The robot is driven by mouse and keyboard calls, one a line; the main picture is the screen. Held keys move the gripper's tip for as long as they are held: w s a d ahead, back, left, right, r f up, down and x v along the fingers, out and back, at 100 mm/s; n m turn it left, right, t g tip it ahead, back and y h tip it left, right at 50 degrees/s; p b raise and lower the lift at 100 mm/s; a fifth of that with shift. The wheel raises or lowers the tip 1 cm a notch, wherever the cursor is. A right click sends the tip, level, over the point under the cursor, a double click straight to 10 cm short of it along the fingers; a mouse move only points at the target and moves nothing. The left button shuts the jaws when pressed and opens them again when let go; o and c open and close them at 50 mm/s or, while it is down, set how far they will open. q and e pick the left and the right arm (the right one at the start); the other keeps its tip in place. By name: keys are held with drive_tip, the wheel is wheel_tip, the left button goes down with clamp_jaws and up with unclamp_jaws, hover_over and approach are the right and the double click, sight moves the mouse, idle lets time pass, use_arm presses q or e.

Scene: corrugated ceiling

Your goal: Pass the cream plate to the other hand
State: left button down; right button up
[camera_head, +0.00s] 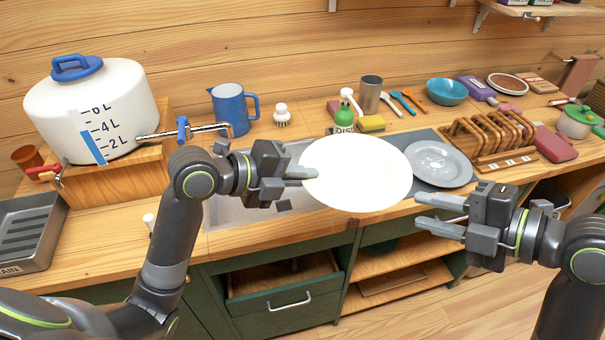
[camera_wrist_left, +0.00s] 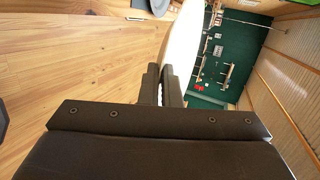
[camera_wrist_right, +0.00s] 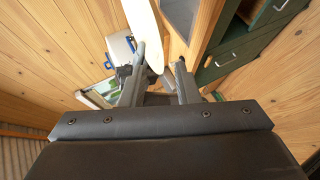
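The cream plate (camera_head: 357,173) is held up in front of the counter in the head view, its face toward the camera. My left gripper (camera_head: 308,173) is shut on the plate's left edge. In the left wrist view the plate (camera_wrist_left: 180,45) rises edge-on from between the closed fingers (camera_wrist_left: 162,85). My right gripper (camera_head: 424,211) is open just right of the plate, fingers pointing left toward it. In the right wrist view the plate (camera_wrist_right: 146,30) shows edge-on beyond and between the parted right fingers (camera_wrist_right: 160,68), near the left one; I cannot tell if they touch.
A grey plate (camera_head: 440,164) lies on the counter behind the right gripper. A wooden rack (camera_head: 490,138), a green bottle (camera_head: 344,117) and a blue jug (camera_head: 231,108) stand behind. A white water tank (camera_head: 100,110) stands at left. An open drawer (camera_head: 285,280) juts out below.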

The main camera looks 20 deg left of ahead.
drive_tip(key=v, duration=0.5)
drive_tip(key=shift+d+r, duration=0.15)
drive_tip(key=shift+d, duration=0.25)
